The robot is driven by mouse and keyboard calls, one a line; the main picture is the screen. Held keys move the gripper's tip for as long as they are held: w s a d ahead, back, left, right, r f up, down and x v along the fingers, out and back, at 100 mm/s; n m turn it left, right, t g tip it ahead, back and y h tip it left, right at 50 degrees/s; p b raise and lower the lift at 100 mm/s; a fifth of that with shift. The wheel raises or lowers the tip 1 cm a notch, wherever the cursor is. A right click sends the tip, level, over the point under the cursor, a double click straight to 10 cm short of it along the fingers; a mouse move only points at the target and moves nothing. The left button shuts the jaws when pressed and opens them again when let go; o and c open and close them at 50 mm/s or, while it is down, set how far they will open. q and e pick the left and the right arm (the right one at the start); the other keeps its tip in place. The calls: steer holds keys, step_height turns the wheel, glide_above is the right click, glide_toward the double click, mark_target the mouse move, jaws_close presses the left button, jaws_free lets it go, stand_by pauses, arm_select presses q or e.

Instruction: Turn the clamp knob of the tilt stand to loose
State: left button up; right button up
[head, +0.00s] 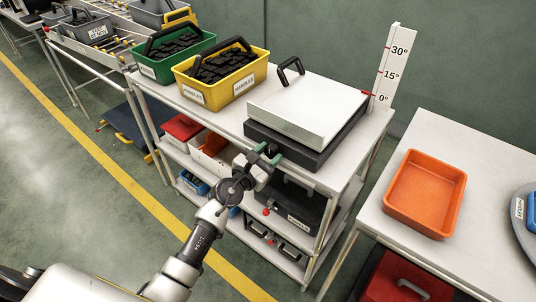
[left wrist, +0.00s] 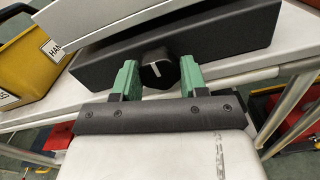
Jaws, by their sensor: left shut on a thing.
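The tilt stand has a black base (head: 310,150) and a light top plate (head: 305,105) with a black handle. It stands on the white rack table, and its black base also shows in the left wrist view (left wrist: 225,40). The clamp knob (left wrist: 157,71) is black with a short white line and sits on the base's front face. My left gripper (head: 267,153) reaches the stand's front. Its green fingers (left wrist: 159,80) are shut on the knob, one on each side. The knob is mostly hidden in the head view. My right gripper is not in view.
A yellow bin (head: 223,78) labelled HANDLES and a green bin (head: 176,55) stand left of the stand. An angle scale (head: 388,70) rises behind it, with a red pointer (head: 368,93) near 0°. An orange tray (head: 424,194) lies on the right table. Shelves below hold boxes.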

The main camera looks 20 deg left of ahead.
arm_select(q)
steer(key=n+p, duration=0.1)
steer(key=n, duration=0.1)
steer(key=shift+r+n+p, duration=0.1)
steer(key=shift+n+p, duration=0.25)
steer(key=shift+n, duration=0.05)
steer(key=n+p, duration=0.1)
steer(key=n, duration=0.3)
steer(key=shift+p, duration=0.35)
steer(key=n+p, duration=0.1)
steer(key=n, duration=0.5)
steer(key=n+p, duration=0.1)
steer(key=n, duration=0.3)
steer(key=shift+n, duration=0.3)
steer(key=shift+f, duration=0.2)
steer(key=o, duration=0.9)
steer(key=shift+o, duration=0.2)
